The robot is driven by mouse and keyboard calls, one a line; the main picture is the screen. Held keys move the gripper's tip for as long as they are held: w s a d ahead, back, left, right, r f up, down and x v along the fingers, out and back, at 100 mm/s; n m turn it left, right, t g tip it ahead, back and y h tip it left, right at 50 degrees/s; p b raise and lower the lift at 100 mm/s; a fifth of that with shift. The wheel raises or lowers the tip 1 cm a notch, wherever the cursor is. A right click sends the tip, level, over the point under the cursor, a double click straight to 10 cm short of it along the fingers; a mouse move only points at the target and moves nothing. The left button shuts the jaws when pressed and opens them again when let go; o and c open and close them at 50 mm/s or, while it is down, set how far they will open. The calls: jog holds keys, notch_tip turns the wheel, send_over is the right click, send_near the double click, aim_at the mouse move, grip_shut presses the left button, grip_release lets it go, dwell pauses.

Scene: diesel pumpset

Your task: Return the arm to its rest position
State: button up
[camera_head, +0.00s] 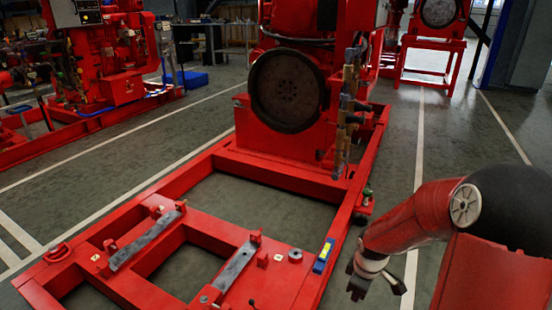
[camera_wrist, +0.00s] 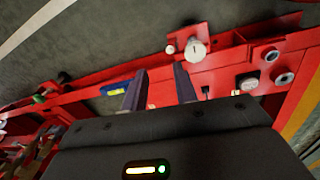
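My red and black arm reaches in from the right of the head view. My gripper (camera_head: 376,286) hangs at its end, pointing down, just right of the red pumpset base frame (camera_head: 335,262). In the wrist view the two dark fingers of my gripper (camera_wrist: 160,84) stand apart with nothing between them, so it is open and empty. The frame's red rails (camera_wrist: 225,68) show beyond the fingertips in that view. I cannot tell the exact gap between my gripper and the frame.
A blue and yellow item (camera_head: 324,255) lies on the frame's right rail and also shows in the wrist view (camera_wrist: 116,89). The red engine with a dark flywheel (camera_head: 288,90) stands at the back. Floor (camera_head: 450,120) is open behind my arm.

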jog(key=s+a+r+m+t, duration=0.1)
jog(key=s+a+r+m, duration=0.1)
jog(key=s+r, duration=0.4)
jog(key=s+a+r+m+t+p, duration=0.1)
jog(key=s+r+m, duration=0.4)
jog(key=r, duration=0.5)
jog(key=s+a+r+m+t, duration=0.2)
jog(key=s+a+r+m, duration=0.1)
jog(key=s+r, duration=0.4)
jog(key=shift+s+a+r+m+p, duration=0.3)
jog(key=shift+s+a+r+m, duration=0.15)
jog(key=shift+r, duration=0.35)
